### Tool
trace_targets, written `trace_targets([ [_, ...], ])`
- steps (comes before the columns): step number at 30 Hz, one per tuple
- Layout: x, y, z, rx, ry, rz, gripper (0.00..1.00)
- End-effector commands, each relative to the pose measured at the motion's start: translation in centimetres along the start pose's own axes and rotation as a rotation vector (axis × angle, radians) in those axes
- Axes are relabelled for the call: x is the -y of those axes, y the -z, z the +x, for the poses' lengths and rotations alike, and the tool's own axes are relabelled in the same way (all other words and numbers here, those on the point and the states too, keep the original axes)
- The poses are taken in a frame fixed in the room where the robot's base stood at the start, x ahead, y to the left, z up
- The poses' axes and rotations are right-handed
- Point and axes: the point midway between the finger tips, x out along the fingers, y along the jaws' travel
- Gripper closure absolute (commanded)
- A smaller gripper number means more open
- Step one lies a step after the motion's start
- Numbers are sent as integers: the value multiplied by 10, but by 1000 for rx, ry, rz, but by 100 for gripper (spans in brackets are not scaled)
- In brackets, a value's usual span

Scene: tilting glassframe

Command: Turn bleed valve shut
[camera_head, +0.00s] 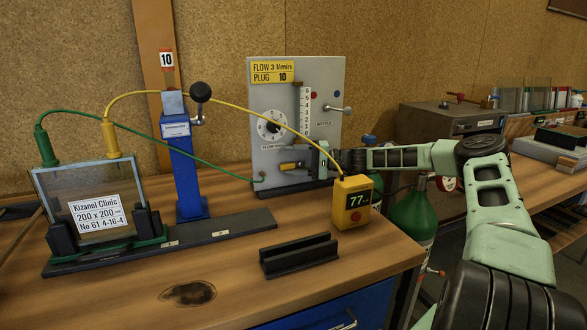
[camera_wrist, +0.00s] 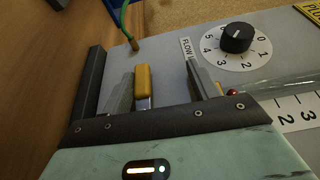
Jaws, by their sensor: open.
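A grey panel (camera_head: 270,115) stands upright on the bench with a yellow-handled lever (camera_head: 291,166) low on its face. I read no label naming this lever as the bleed valve. My gripper (camera_head: 318,160) is at the panel's lower right, beside the lever. In the wrist view, my gripper (camera_wrist: 165,78) is open, and the yellow handle (camera_wrist: 143,85) shows between the fingers, close to the left one. A clear gap lies between handle and right finger. I cannot tell whether the left finger touches it.
A flow dial (camera_head: 270,128) is above the lever; its black knob (camera_wrist: 236,38) is right of my fingers in the wrist view. A black slotted holder (camera_head: 299,256) is in front. The glass frame (camera_head: 92,205) stands left.

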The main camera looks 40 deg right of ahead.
Motion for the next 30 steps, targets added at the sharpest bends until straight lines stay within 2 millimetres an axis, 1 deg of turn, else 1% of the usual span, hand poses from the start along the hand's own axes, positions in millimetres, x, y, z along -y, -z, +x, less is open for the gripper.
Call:
trace_targets([
  [1,24,0,0,2,16,-15,52],
  [2,31,0,0,2,17,-14,43],
  [3,40,0,0,2,19,-15,28],
  [4,45,0,0,2,20,-15,18],
  [6,58,0,0,2,20,-15,18],
  [9,72,1,-1,0,21,-15,18],
  [14,84,2,-3,-3,22,-11,18],
  [21,86,2,-3,-4,22,-8,18],
  [22,40,0,-8,-3,-44,32,18],
  [26,39,0,-11,-4,-44,30,18],
  [30,38,0,-20,-5,-44,28,18],
])
